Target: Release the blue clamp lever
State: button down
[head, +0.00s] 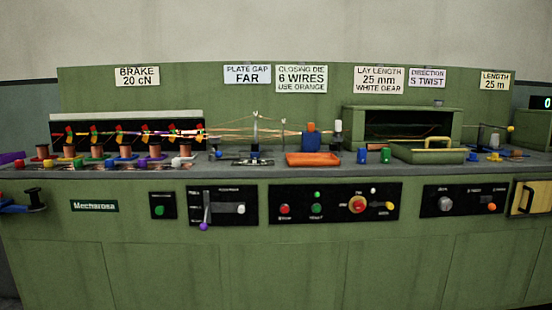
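Several blue parts show in the head view, all small, and I cannot tell for sure which is the clamp lever. A small blue piece (255,154) sits at the foot of the thin upright stand below the plate gap label. A larger blue block (311,141) stands behind the orange tray (313,160). A short blue piece (362,155) stands on the bench beside a green one (385,155). A blue part (12,208) shows at the far left edge beside a black spool (36,199). My gripper is not in view.
The green machine's grey bench top (280,171) runs across the view. A row of copper-coloured spools (110,148) stands at left. A green cover with a yellow handle (428,152) lies before an open housing (405,122). Wires run above the bench.

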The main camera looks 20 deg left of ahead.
aim_at(218, 154)
jog(key=z, duration=0.2)
jog(key=k, duration=0.5)
jog(key=u, duration=0.45)
jog(key=i, duration=0.55)
jog(key=u, duration=0.85)
jog(key=i, duration=1.05)
jog(key=z, duration=0.3)
